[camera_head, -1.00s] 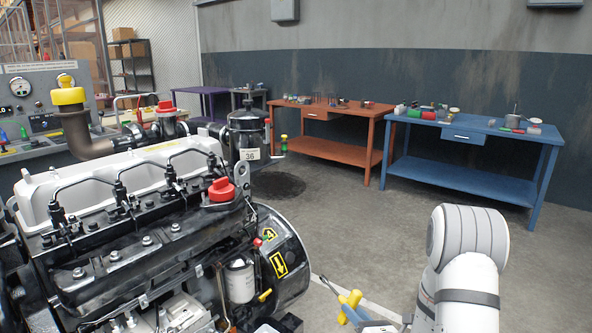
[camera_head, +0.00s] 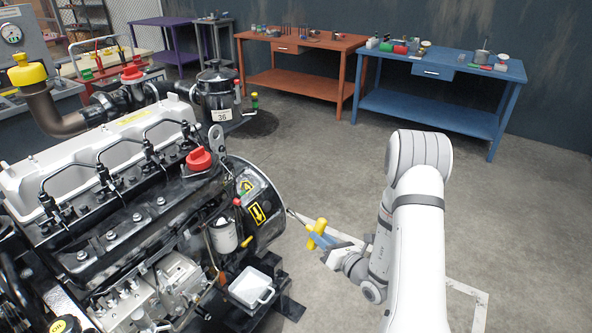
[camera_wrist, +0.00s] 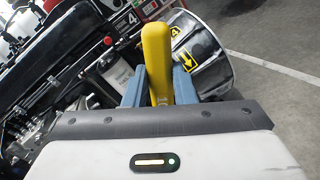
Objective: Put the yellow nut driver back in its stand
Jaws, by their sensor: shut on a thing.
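The yellow nut driver (camera_head: 317,232) is held in my gripper (camera_head: 322,241), right of the engine's flywheel end. Its thin shaft sticks out to the upper left, toward the engine. In the wrist view, the yellow handle (camera_wrist: 157,62) stands between the two blue fingers of my gripper (camera_wrist: 158,85), which are shut on it. The driver's far end is hidden there. I cannot make out the stand for sure; small tools stand on the orange bench (camera_head: 300,40) at the back.
The engine (camera_head: 130,220) fills the left side, close to my gripper. A white tray (camera_head: 250,288) sits low beside it. A blue bench (camera_head: 440,65) with several small items stands at the back right. Open concrete floor lies between the engine and the benches.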

